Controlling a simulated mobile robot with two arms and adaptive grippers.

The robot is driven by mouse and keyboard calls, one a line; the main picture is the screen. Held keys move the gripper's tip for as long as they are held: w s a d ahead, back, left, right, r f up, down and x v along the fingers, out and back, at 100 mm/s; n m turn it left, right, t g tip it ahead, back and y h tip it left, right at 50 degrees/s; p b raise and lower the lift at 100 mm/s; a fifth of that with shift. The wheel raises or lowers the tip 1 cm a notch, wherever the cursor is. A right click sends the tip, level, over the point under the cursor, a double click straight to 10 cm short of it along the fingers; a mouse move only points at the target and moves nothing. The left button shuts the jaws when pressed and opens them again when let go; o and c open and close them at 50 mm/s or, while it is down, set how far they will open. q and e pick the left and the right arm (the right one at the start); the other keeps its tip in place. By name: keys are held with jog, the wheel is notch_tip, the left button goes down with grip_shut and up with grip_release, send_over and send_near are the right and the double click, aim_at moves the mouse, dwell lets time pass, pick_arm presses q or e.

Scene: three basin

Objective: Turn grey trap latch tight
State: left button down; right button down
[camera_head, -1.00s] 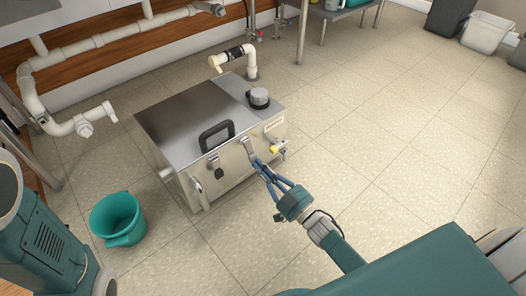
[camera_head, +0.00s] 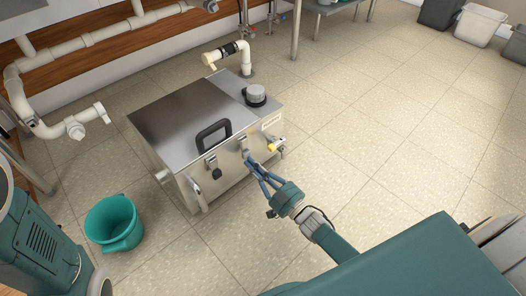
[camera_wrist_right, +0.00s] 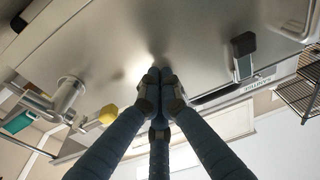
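The grey trap is a metal box (camera_head: 185,115) on the tiled floor, with a black handle (camera_head: 211,132) on its lid. A metal latch (camera_head: 243,143) sits on its front face, right of the handle. My right gripper (camera_head: 250,160) is at this latch, fingers drawn together. In the right wrist view the fingertips (camera_wrist_right: 160,88) meet against the box face and hide the latch, so the grip itself is not clear. A second latch (camera_head: 211,163) with a dark tip is further left on the front; it also shows in the wrist view (camera_wrist_right: 242,58). My left gripper is out of view.
A yellow-tipped outlet (camera_head: 273,146) sticks out right of the gripper; its yellow part shows in the wrist view (camera_wrist_right: 107,115). A teal bucket (camera_head: 113,224) stands left of the box. White pipes (camera_head: 60,55) run along the wall.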

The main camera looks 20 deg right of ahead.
dwell(0.3)
jog(key=v, duration=1.2)
dwell(0.4)
